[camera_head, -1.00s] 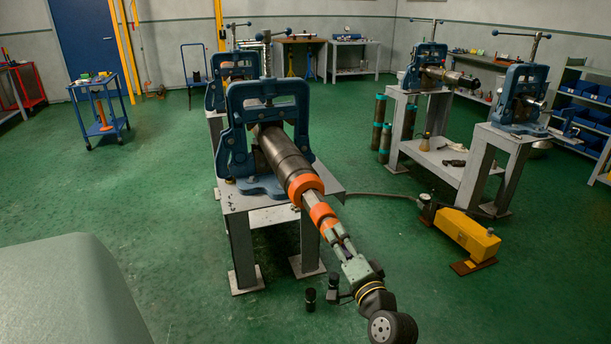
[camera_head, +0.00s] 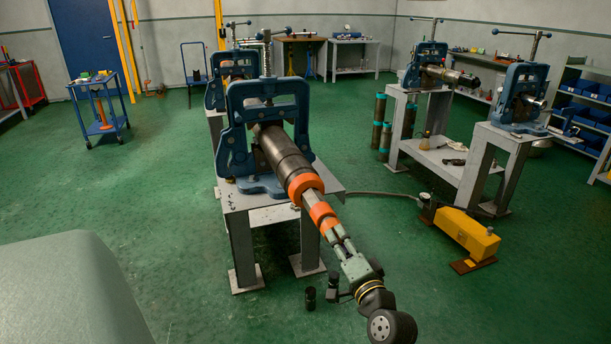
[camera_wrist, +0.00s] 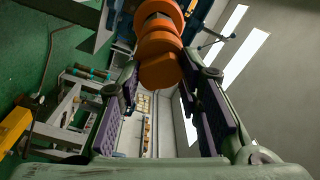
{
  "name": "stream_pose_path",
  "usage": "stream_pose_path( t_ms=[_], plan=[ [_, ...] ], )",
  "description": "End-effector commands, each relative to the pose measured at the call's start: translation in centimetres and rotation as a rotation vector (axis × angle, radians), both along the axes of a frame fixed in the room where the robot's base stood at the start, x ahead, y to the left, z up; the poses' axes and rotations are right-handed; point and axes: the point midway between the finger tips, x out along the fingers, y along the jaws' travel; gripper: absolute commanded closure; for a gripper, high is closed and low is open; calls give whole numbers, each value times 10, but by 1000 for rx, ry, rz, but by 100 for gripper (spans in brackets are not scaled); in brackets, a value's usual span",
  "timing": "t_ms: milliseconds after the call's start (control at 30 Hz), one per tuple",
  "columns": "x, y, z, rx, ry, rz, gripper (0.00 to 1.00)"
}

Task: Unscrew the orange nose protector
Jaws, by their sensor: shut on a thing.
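A dark pipe-like tool (camera_head: 280,150) lies clamped in the nearest blue vise (camera_head: 268,105), tilted down toward me in the picture. An orange ring (camera_head: 304,187) sits around its near end. Beyond a short grey metal section, a second orange piece, the nose protector (camera_head: 322,214), is at my gripper (camera_head: 333,232). My gripper is shut on this orange piece, in line with the tool. In the wrist view, stepped orange rounds of the protector (camera_wrist: 159,68) show between the purple-padded fingers of my gripper (camera_wrist: 165,85). The exact finger contact and any thread are hard to see.
The vise stands on a grey metal bench (camera_head: 240,222). A yellow hydraulic pump (camera_head: 467,234) with a hose lies on the floor to the right. Two more vises stand on stands at right (camera_head: 428,60). A blue trolley (camera_head: 100,110) is at left. Green floor is open at left.

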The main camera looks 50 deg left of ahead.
Motion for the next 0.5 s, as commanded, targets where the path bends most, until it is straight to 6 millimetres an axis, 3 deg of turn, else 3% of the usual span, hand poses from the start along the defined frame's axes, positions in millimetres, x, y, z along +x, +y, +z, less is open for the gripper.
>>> stream_pose_path(
  t_ms=[200,500],
  plan=[
    [0,0,0,-1,-2,0,100],
    [0,0,-4,-66,-164,0,100]
  ],
)
